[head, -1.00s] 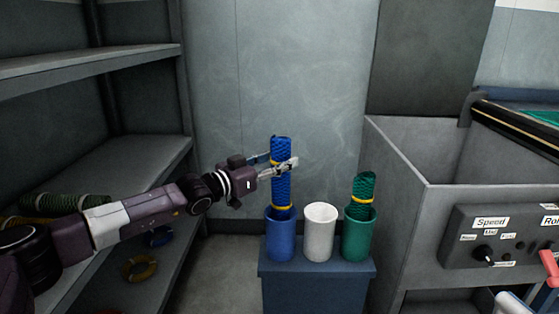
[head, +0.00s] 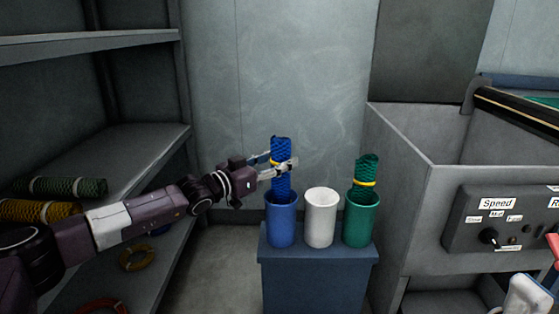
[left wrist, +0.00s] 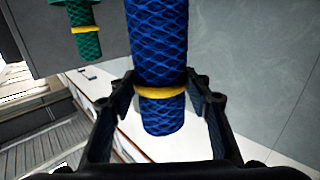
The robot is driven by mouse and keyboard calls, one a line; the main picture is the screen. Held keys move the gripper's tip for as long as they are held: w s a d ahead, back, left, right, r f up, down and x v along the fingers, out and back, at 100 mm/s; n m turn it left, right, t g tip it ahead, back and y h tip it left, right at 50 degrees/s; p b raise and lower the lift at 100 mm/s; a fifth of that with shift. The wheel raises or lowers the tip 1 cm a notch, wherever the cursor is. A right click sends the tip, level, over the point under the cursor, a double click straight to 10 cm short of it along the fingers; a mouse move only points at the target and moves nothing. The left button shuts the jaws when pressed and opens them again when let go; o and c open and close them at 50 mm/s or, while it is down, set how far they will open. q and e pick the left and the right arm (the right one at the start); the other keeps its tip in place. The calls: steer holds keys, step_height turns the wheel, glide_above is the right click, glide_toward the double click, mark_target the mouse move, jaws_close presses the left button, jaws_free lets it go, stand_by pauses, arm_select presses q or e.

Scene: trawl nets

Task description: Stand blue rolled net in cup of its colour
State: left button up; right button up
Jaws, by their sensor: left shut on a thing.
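The blue rolled net (head: 281,148) is upright, with its lower part inside the blue cup (head: 281,222). The cup hides its bottom end. My left gripper (head: 283,168) is shut on the net's upper part, near a yellow band, above the cup rim. In the left wrist view the blue net (left wrist: 158,45) passes between the fingers of my left gripper (left wrist: 160,100), with a yellow band around it. The blue cup cannot be made out in that view. My right gripper is not in view.
A white cup (head: 320,220) stands empty-looking beside the blue one. A green cup (head: 360,222) holds a green net (head: 367,170). All stand on a dark blue stand (head: 318,270). Shelves (head: 150,150) with rolled nets are left; a grey bin with a control panel (head: 500,217) is right.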

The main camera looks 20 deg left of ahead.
arm_select(q)
steer(key=shift+r, duration=0.15)
steer(key=o, duration=1.7)
steer(key=shift+f, duration=0.25)
steer(key=v, duration=1.2)
steer(key=shift+r, duration=0.2)
steer(key=shift+s, duration=0.1)
